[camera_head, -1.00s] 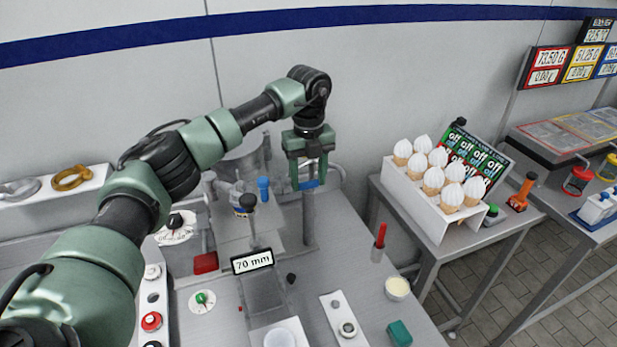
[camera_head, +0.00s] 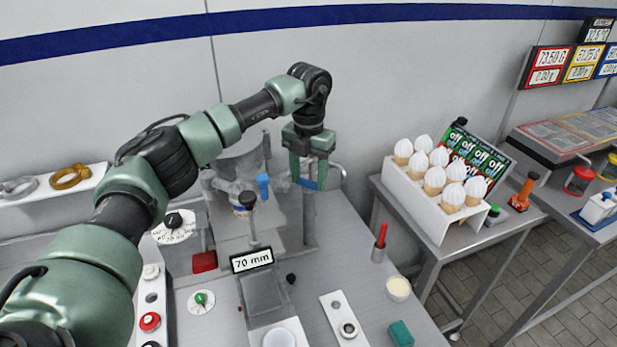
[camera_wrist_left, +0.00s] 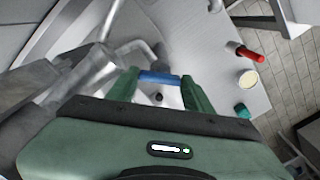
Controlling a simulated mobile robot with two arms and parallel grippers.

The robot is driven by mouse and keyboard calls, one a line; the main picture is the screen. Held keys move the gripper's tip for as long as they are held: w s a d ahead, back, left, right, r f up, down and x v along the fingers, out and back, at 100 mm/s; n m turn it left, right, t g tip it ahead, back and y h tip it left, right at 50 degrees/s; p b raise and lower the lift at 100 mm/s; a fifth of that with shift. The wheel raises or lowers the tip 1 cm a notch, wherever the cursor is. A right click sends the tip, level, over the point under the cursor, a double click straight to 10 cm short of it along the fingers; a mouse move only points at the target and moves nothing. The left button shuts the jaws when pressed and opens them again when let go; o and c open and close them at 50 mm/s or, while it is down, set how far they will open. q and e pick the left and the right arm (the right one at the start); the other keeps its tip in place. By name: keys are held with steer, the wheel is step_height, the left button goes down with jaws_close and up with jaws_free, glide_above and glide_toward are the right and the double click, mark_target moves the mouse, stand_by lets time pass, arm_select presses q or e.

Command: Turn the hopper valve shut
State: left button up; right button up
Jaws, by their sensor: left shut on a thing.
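The blue valve handle (camera_head: 309,184) is at the right of the grey metal hopper assembly (camera_head: 243,165) on the steel table. In the left wrist view the blue handle (camera_wrist_left: 160,77) spans the gap between my green fingertips. My left gripper (camera_head: 308,182) points down from above and is shut on this handle; the fingers hide part of it in the head view. The left gripper also shows in the left wrist view (camera_wrist_left: 158,88). The valve body behind the fingers is partly hidden. My right gripper is not in view.
A blue-topped knob (camera_head: 263,186) and a black-topped lever (camera_head: 251,205) stand left of the gripper. A red-handled tool (camera_head: 380,240) and a cream cup (camera_head: 398,288) are at the right. A white cone rack (camera_head: 420,205) stands on another table.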

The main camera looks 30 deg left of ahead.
arm_select(q)
steer(key=m, duration=0.4)
steer(key=shift+r+m, duration=0.1)
steer(key=shift+m, duration=2.1)
steer(key=o, duration=1.4)
step_height(320, 180, up, 7)
steer(key=shift+w+f+b, duration=0.1)
steer(key=shift+b, duration=1.1)
steer(key=shift+r, duration=0.45)
